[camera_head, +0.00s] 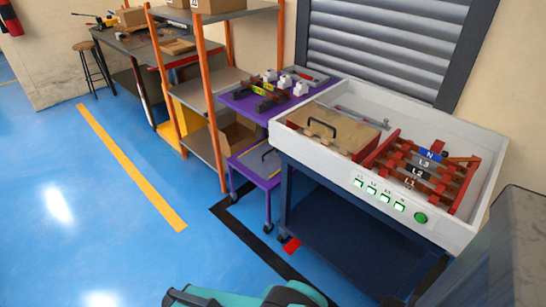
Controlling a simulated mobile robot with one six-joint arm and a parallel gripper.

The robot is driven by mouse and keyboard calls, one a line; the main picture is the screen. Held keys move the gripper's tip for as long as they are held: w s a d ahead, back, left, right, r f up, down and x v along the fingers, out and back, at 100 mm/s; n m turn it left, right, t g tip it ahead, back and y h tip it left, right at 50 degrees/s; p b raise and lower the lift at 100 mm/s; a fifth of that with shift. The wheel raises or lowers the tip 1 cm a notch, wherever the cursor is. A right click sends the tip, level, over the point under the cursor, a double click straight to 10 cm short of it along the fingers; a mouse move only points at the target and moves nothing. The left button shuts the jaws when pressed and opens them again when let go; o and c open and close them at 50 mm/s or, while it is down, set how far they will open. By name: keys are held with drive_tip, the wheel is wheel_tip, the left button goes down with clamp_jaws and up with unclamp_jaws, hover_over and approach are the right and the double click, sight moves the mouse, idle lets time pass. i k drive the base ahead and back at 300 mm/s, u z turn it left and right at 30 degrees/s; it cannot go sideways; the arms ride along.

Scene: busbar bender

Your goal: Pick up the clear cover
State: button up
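A flat panel with a black handle (340,134) lies in the left part of the white-walled bench tray (330,163). It looks tan, and I cannot tell whether it is clear with something brown under it. A second flat greyish panel (262,160), with a small dark handle, lies on the low purple cart left of the bench. It looks pale and may be see-through. I cannot tell for sure which is the clear cover. Both lie flat, with nothing holding them. My gripper is not in view; only a teal part of my own body shows at the bottom edge.
Red supports with bars labelled N, L3, L2 and L1 (416,172) fill the tray's right. Green buttons (380,195) line its front. An orange-post shelf (205,85) stands left. A grey block (500,255) is at lower right. The blue floor (100,200) is clear at left.

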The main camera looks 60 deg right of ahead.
sight(270, 154)
drive_tip(key=z, duration=0.2)
drive_tip(key=i, duration=0.95)
drive_tip(key=u, duration=0.3)
